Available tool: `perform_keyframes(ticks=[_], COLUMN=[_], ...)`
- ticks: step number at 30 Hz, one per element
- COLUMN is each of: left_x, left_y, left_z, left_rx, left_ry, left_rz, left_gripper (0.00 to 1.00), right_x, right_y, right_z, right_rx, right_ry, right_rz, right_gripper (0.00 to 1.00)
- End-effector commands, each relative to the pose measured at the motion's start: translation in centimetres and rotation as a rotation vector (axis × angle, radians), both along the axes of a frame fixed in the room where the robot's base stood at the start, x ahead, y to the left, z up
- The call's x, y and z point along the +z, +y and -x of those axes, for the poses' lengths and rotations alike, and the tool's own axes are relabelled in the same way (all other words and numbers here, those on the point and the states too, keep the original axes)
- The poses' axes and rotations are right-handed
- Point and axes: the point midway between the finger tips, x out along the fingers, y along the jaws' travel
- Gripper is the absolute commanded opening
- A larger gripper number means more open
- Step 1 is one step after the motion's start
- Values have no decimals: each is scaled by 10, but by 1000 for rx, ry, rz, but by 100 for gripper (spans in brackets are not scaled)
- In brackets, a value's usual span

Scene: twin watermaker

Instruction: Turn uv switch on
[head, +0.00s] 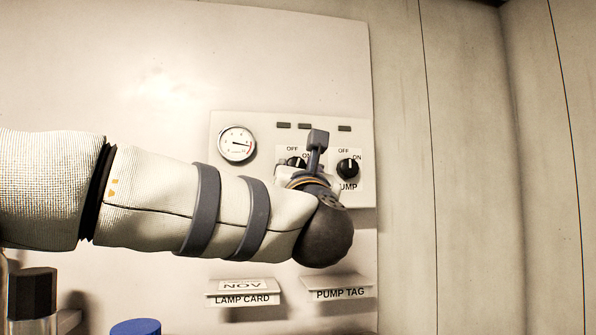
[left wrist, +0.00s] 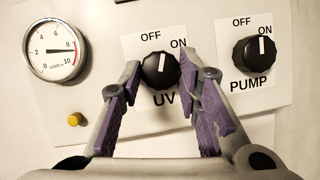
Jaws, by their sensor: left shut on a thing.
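The UV switch is a black round knob (left wrist: 158,72) with a white pointer line, on a white plate marked OFF, ON and UV. Its pointer stands nearly upright, between the OFF and ON words. In the head view the knob (head: 295,162) is partly hidden by my gripper. My left gripper (left wrist: 163,66) has one finger on each side of the knob and is shut on it. In the head view my left gripper (head: 308,160) is at the panel, with its arm coming from the left. My right gripper is not in view.
The pump knob (left wrist: 260,53) sits close to the right of my fingers. A round gauge (head: 237,144) is left of the switch, and a yellow button (left wrist: 75,119) is below the gauge. Below are the lamp card holder (head: 242,300) and pump tag holder (head: 340,294). A blue lid (head: 136,327) is at the bottom.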

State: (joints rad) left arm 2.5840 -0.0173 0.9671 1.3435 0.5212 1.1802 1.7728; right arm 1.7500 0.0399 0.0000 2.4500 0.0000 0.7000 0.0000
Motion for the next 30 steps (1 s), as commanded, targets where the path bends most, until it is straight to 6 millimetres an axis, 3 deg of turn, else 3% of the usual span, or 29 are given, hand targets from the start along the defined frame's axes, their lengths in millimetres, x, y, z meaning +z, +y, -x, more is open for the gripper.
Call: perform_keyframes(ticks=[18,30], left_x=[2,3], left_y=[4,5], left_z=[1,1], left_rx=[0,0], left_ry=[104,138], left_rz=[-525,-691], left_gripper=[3,3], right_x=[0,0], right_y=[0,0], right_z=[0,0], right_rx=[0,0], right_ry=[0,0], right_rz=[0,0], right_gripper=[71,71])
